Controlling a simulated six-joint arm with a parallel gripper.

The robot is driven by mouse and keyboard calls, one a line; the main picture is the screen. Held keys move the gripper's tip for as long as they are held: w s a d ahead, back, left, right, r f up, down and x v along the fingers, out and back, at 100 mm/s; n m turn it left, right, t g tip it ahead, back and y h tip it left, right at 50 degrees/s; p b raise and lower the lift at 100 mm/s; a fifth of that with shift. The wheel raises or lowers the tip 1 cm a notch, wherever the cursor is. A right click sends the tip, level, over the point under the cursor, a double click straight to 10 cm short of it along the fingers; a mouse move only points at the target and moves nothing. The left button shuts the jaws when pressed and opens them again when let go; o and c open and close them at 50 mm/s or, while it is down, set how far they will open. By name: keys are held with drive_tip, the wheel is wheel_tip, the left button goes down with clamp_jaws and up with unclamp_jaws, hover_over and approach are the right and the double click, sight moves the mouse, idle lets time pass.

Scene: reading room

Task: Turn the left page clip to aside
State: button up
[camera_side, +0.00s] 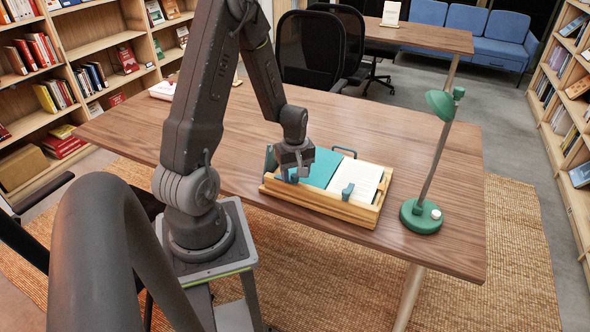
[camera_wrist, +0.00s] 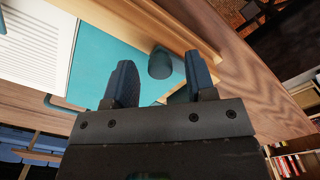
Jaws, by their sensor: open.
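The wooden book cradle (camera_side: 330,208) sits on the table with an open book, a teal left page (camera_side: 322,168) and a white printed right page (camera_side: 364,177). The left page clip is a dark blue-grey rounded piece (camera_wrist: 160,62) at the cradle's front rail, over the teal page's edge. My gripper (camera_side: 296,174) is open above the left front of the cradle and partly hides that clip in the side view. In the wrist view my gripper's two fingers (camera_wrist: 160,72) stand either side of the clip, apart from each other; contact cannot be told. The right clip (camera_side: 348,190) stands at the front.
A green desk lamp (camera_side: 422,215) stands right of the cradle. A thin dark loop (camera_side: 344,152) rises at the cradle's back edge.

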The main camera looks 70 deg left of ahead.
sight(295, 175)
wheel_tip(295, 175, up, 14)
idle(0.5)
idle(0.3)
drive_tip(key=s+d+r+m+t, duration=0.2)
drive_tip(key=d+r+m, duration=0.4)
drive_tip(key=d+m, duration=0.3)
drive_tip(key=s+d+r+m+t, duration=0.3)
drive_tip(key=d+r+m, duration=0.3)
drive_tip(key=d, duration=0.8)
drive_tip(key=s+m, duration=0.1)
drive_tip(key=m, duration=0.2)
drive_tip(key=shift+d+r+t, duration=0.15)
drive_tip(key=shift+r+t, duration=0.05)
drive_tip(key=shift+t, duration=0.1)
